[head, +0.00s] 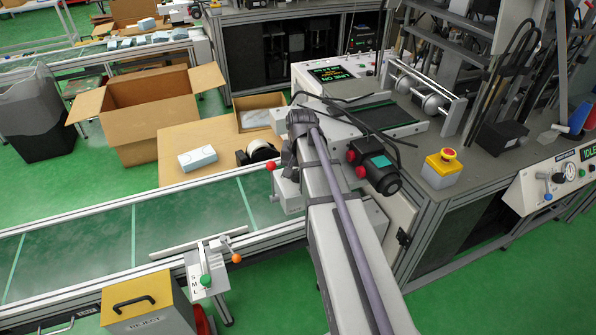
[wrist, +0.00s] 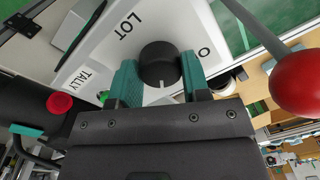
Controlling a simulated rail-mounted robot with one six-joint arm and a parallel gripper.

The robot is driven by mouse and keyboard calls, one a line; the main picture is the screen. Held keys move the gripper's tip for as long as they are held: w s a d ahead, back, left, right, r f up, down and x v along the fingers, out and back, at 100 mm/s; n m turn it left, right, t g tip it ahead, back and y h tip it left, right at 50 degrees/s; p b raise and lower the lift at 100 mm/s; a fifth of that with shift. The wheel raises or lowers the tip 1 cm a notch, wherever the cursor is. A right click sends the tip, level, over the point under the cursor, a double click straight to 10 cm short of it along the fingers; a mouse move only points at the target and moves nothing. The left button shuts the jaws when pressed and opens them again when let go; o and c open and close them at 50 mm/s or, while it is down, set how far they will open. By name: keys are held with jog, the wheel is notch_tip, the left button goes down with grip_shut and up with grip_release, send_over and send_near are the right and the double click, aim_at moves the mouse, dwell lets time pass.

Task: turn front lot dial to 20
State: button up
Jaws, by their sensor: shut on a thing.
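The lot dial is a round black knob (wrist: 158,62) on a white panel (wrist: 150,22) marked LOT, in the wrist view. My gripper (wrist: 160,78) has its two teal fingers on either side of the knob, shut on it. A short white mark on the knob points down in the picture, toward the gripper body. A 0 is printed on the panel to the right of the knob. Other scale numbers are hidden or cannot be read. In the head view my arm hides the gripper and the dial.
A red ball on a grey rod (wrist: 300,82) stands close to the right of my gripper in the wrist view. A TALLY label (wrist: 78,78) is at the panel's left. In the head view, the conveyor (head: 185,220) and a yellow REJECT box (head: 146,300) lie left of my arm.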

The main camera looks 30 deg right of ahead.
aim_at(299, 173)
jog(key=shift+m, duration=1.5)
jog(key=o, duration=0.9)
jog(key=r+p, duration=1)
jog(key=shift+s+d+r+p, duration=0.15)
jog(key=shift+s+r+p, duration=0.1)
jog(key=shift+r+p, duration=0.15)
